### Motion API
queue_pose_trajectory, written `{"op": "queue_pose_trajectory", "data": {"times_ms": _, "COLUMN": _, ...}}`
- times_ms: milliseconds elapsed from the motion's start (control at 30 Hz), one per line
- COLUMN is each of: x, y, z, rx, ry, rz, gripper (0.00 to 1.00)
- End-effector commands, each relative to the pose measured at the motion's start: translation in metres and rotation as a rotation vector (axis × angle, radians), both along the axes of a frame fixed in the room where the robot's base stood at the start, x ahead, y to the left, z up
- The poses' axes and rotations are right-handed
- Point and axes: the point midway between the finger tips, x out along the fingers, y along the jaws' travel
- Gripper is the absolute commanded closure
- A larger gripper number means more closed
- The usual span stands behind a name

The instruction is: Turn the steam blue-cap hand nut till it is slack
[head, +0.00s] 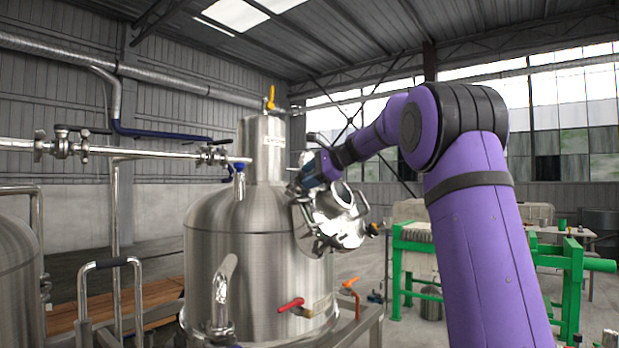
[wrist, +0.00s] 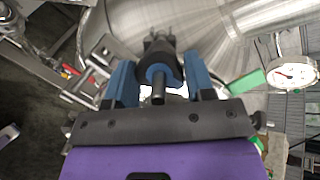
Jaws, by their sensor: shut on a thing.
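A dark hand nut (wrist: 152,58) with a blue ring or cap around its threaded stud end is between my fingers in the wrist view. My gripper (wrist: 160,72) has its two blue fingers on either side of the nut and is shut on it. In the head view my gripper (head: 306,181) is at the upper right shoulder of the steel tank (head: 226,264), beside the round manway cover (head: 340,226). The nut is hidden there behind the gripper and cover fittings. I cannot read any steam label or tell how tight the nut is.
A steel pipe with a blue fitting (head: 238,168) ends left of the tank's neck. A red-handled valve (head: 291,304) is low on the tank. A green-framed press (head: 410,252) stands right. A pressure gauge (wrist: 293,72) sits right of my gripper in the wrist view.

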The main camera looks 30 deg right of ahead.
Motion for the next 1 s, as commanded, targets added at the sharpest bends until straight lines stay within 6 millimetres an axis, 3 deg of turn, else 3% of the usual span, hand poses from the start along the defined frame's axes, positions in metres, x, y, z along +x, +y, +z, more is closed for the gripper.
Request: {"op": "queue_pose_trajectory", "data": {"times_ms": 1000, "x": 0.0015, "y": 0.0001, "z": 0.0018, "rx": -0.73, "ry": -0.264, "rz": 0.486, "gripper": 0.74}}
